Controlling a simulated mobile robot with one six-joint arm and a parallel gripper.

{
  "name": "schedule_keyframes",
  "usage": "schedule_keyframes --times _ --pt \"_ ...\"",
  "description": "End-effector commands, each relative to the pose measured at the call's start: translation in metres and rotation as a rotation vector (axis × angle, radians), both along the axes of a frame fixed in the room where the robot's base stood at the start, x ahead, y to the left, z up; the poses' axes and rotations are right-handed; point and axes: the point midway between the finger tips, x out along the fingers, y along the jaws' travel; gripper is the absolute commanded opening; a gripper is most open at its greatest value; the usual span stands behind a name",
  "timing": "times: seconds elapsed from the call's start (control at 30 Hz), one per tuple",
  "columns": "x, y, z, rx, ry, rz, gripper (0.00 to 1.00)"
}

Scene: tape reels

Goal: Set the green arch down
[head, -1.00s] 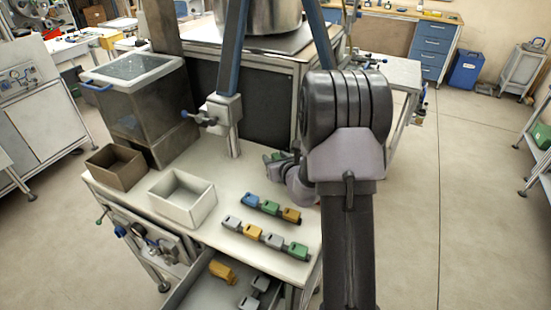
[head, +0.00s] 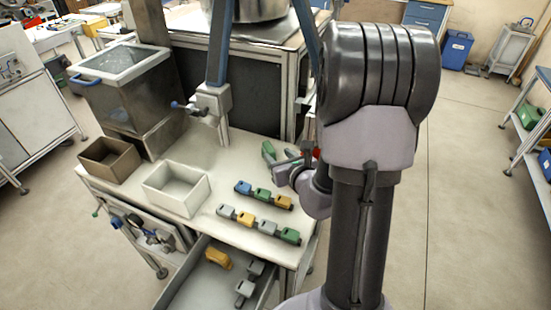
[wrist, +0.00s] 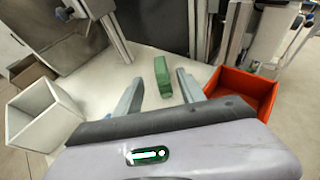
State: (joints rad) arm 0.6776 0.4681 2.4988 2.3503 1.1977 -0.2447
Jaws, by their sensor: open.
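The green arch (wrist: 162,76) stands on the pale tabletop in the wrist view, a narrow green block seen from above. My gripper (wrist: 159,84) is open, with one grey finger on each side of the arch's near end and a visible gap to each. In the head view the green arch (head: 268,151) shows at the tips of my gripper (head: 279,160), partly hidden by it. Whether its underside fully touches the table is hard to tell.
A red-orange bin (wrist: 243,90) stands close right of my gripper. A white box (head: 152,190) and a brown box (head: 88,165) stand on the left. Two rows of coloured blocks (head: 262,194) lie in front. A post clamp (head: 210,102) rises behind.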

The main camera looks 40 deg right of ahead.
Motion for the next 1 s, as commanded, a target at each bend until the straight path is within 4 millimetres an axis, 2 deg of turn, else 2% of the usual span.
schedule_keyframes --times 0.1,0.17,0.23,0.27,0.3,0.33,0.37,0.4,0.43,0.5,0.57,0.6,0.7,0.83,1.0 --pt "-0.001 0.003 0.003 -0.004 -0.003 0.01 0.47" --pt "0.006 0.019 0.014 -0.025 -0.015 0.076 0.47" --pt "0.02 0.066 0.044 -0.09 -0.045 0.26 0.47" --pt "0.023 0.096 0.062 -0.135 -0.06 0.376 0.47" --pt "0.021 0.143 0.085 -0.213 -0.08 0.554 0.47" --pt "0.014 0.181 0.101 -0.287 -0.091 0.703 0.47" --pt "0.0 0.218 0.114 -0.37 -0.098 0.857 0.47" --pt "-0.027 0.264 0.127 -0.509 -0.1 1.07 0.47" --pt "-0.052 0.294 0.132 -0.628 -0.096 1.229 0.47" --pt "-0.113 0.33 0.132 -0.94 -0.061 1.546 0.47" --pt "-0.154 0.333 0.127 -1.224 -0.012 1.741 0.47" --pt "-0.174 0.326 0.125 -1.406 0.029 1.832 0.47" --pt "-0.199 0.298 0.129 -1.786 0.132 1.94 0.47" --pt "-0.207 0.274 0.137 -2.039 0.219 1.96 0.47" --pt "-0.208 0.27 0.138 -2.075 0.24 1.962 0.47"
